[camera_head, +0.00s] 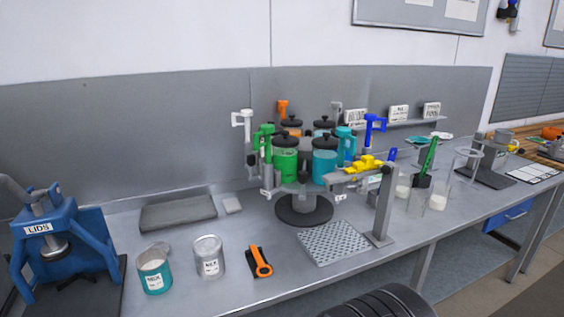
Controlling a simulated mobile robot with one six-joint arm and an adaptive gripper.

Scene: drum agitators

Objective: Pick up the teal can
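The teal can (154,278) stands upright on the grey metal bench, toward the front left. It has a white label on its front, too small to read surely. Its top looks open, with a pale grey round piece at its back rim; I cannot tell whether this is a lid. My gripper is not in view. A dark ribbed round part at the bottom edge seems to be mine, but it shows no fingers.
A grey can (209,259) stands close right of the teal can. A blue press (62,245) is at left. An orange-handled tool (260,262) lies further right, before the drum agitator (304,209) and perforated plate (334,243). A grey tray (178,213) lies behind.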

